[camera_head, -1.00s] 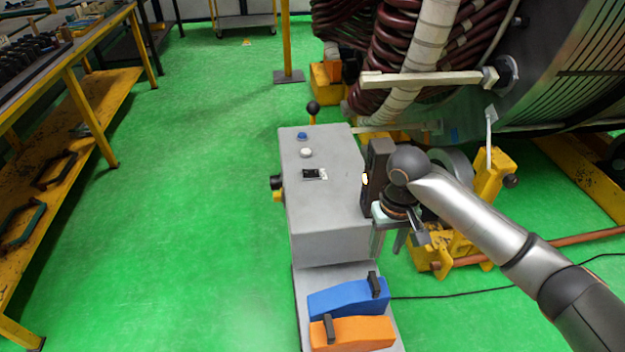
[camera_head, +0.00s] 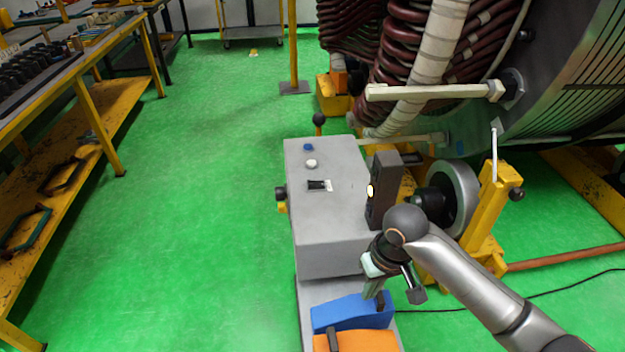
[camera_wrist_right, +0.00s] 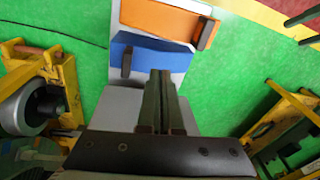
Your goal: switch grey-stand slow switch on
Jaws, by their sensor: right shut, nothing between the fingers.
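The grey stand (camera_head: 325,235) stands in the middle of the head view. Its top has a blue button (camera_head: 308,147), a white button (camera_head: 311,163) and a small black switch (camera_head: 317,185). On its base are a blue pedal (camera_head: 345,314) and an orange pedal (camera_head: 368,343), each with a black lever. I cannot tell which control is the slow switch. My right gripper (camera_head: 372,292) is shut and empty, low beside the stand, close above the blue pedal. In the wrist view its fingers (camera_wrist_right: 160,78) point at the blue pedal (camera_wrist_right: 155,52). My left gripper is not in view.
A dark box (camera_head: 381,210) with a lit lamp is at the stand's right side. The large stator (camera_head: 560,75) and a yellow roller support (camera_head: 485,215) are to the right. A yellow workbench (camera_head: 75,160) runs along the left. Green floor (camera_head: 205,220) between them is clear.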

